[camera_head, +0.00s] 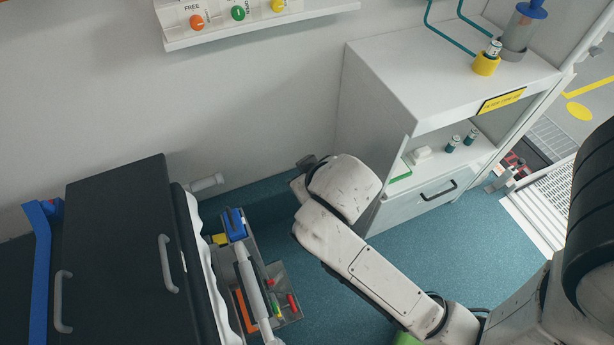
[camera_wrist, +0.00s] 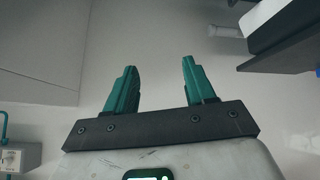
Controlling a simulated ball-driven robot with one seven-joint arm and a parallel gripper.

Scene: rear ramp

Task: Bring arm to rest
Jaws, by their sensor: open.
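My gripper (camera_wrist: 158,90) shows in the wrist view with its two green fingers spread apart. Nothing is between them. A pale wall fills the view beyond the fingertips. In the head view my white arm (camera_head: 385,280) reaches from the lower right toward the middle, bent over the blue floor. The gripper's fingers are hidden behind the arm's far end in that view.
A white cabinet (camera_head: 398,87) with shelves and a drawer stands right of the arm. A wall shelf (camera_head: 260,28) with coloured knobs hangs above.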

